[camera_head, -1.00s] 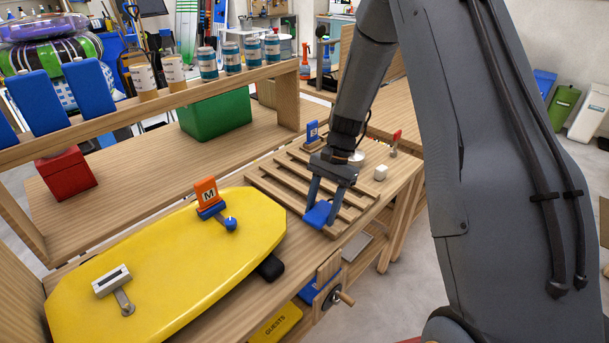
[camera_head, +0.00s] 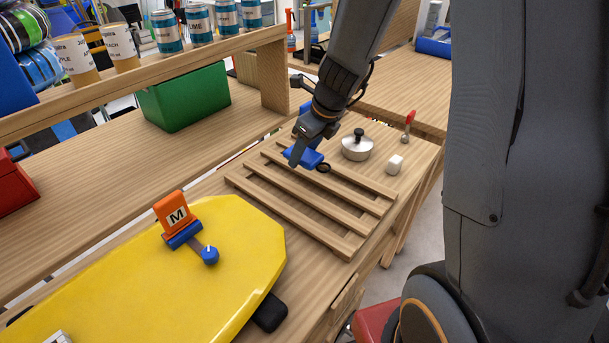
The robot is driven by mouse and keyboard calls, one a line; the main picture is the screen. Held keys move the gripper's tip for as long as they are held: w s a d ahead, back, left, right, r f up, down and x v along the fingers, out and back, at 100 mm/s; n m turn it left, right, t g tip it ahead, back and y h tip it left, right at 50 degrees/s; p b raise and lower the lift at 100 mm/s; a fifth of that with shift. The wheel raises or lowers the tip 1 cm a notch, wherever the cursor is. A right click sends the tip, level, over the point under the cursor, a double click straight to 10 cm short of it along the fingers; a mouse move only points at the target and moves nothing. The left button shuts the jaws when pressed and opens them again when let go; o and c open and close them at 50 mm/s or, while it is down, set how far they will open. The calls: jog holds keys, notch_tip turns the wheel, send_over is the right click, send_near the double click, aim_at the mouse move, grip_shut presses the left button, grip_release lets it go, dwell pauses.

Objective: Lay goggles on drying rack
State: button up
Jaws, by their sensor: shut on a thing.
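The drying rack (camera_head: 285,207) is a set of pale wooden slats on the bench in the middle of the head view. My gripper (camera_head: 303,153) is over the far part of the rack, shut on a small blue thing with a dark round part, which looks like the goggles (camera_head: 306,160). The gripper and my arm hide part of them. I cannot tell whether the goggles touch the slats or hang just above them.
A yellow board (camera_head: 130,285) with an orange M block (camera_head: 174,212) lies front left. A green bin (camera_head: 185,98) stands behind. The near slats are bare.

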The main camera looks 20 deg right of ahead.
aim_at(305, 171)
notch_tip(305, 171, down, 7)
jog(key=shift+r+b, duration=0.15)
jog(key=shift+b, duration=1.05)
jog(key=o, duration=1.1)
